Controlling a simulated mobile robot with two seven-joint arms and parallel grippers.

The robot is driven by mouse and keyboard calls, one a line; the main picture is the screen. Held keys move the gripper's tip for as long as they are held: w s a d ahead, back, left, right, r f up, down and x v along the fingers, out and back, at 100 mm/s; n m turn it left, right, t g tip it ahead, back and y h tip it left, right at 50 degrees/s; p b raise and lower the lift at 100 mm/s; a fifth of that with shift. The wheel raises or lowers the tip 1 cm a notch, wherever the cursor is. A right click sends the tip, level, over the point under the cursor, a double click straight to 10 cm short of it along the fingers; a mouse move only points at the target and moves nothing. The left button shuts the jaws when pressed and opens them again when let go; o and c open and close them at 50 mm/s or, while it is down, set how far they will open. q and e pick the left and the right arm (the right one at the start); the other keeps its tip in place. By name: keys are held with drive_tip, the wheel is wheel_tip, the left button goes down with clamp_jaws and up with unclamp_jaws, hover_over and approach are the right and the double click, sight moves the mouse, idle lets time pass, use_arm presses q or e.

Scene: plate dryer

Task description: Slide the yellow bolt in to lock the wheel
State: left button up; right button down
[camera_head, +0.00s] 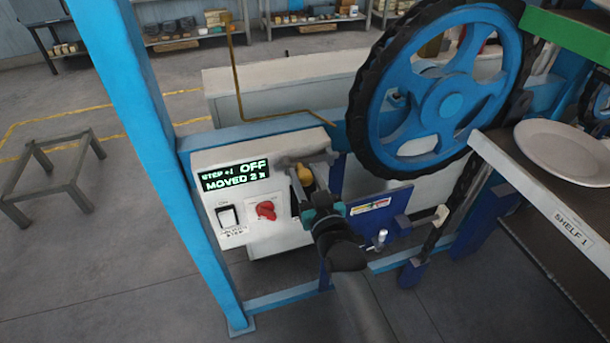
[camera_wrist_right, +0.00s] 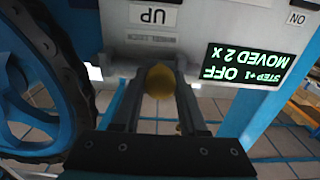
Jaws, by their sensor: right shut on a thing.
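The yellow bolt (camera_head: 305,175) shows its rounded knob at the right end of the white control box, beside the wheel. It also shows in the right wrist view (camera_wrist_right: 160,82), between my fingers. My right gripper (camera_head: 304,184) is shut on the bolt's knob, its arm coming up from below. The same gripper fills the lower middle of the right wrist view (camera_wrist_right: 158,90). The blue wheel (camera_head: 448,103) with a black toothed rim stands right of the bolt. How far the bolt sits in is hidden by the gripper. My left gripper is not in view.
The control box (camera_head: 236,200) has a display (camera_head: 235,177) reading "OFF" and "MOVED 2 x", a white switch (camera_head: 228,216) and a red knob (camera_head: 265,210). A blue post (camera_head: 165,150) stands left. A shelf with a white plate (camera_head: 563,150) is at right.

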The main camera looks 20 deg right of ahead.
sight(319, 161)
idle(0.9)
drive_tip(key=shift+d, duration=2.2)
drive_tip(key=shift+c, duration=2.4)
unclamp_jaws()
drive_tip(key=shift+d, duration=0.15)
drive_tip(key=shift+s, duration=0.6)
drive_tip(key=s, duration=1.4)
drive_tip(key=shift+d, duration=0.15)
